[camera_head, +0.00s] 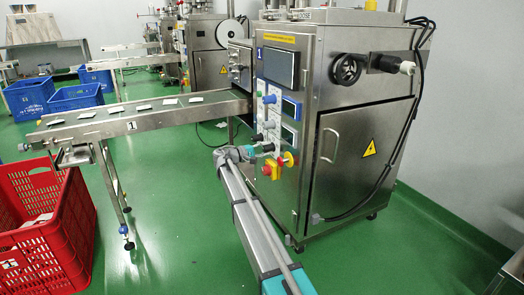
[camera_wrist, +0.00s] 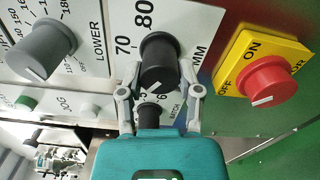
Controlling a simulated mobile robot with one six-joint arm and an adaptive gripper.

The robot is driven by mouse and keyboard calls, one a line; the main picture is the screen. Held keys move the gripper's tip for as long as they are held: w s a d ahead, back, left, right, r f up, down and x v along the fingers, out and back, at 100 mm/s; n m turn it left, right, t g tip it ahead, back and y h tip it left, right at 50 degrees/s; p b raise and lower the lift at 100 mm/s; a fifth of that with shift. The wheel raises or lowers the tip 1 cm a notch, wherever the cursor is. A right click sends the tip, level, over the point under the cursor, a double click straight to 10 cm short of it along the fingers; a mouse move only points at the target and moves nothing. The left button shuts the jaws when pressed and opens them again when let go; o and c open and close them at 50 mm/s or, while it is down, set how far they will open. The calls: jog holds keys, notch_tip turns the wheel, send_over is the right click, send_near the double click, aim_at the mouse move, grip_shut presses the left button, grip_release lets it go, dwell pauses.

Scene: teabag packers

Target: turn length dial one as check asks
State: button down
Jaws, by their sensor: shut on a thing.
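The length dial (camera_wrist: 160,60) is a black knob on a white plate marked 70, 80 and MM in the wrist view. A short white mark shows near its lower edge; the exact value it points to is hard to read. My gripper (camera_wrist: 161,74) has one grey finger on each side of this knob and is shut on it. In the head view my gripper (camera_head: 262,151) reaches the lower control panel of the machine (camera_head: 340,110) with the blue label 1. The fingers and knob are too small there to separate clearly.
A red knob (camera_wrist: 271,83) on a yellow ON/OFF plate is close on the right. A grey knob (camera_wrist: 43,50) is at the left, and a smaller black knob (camera_wrist: 149,113) is just below the dial. A conveyor (camera_head: 140,118) carries several teabags beside a red crate (camera_head: 75,220).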

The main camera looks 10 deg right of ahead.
jog(key=shift+s+d+n, duration=0.1)
jog(key=shift+d+n, duration=0.1)
jog(key=shift+n, duration=0.1)
jog(key=shift+c, duration=1.4)
grip_release()
jog(key=shift+a, duration=0.1)
jog(key=shift+a, duration=0.2)
jog(key=shift+a, duration=0.2)
jog(key=v, duration=1.1)
jog(key=shift+s, duration=0.1)
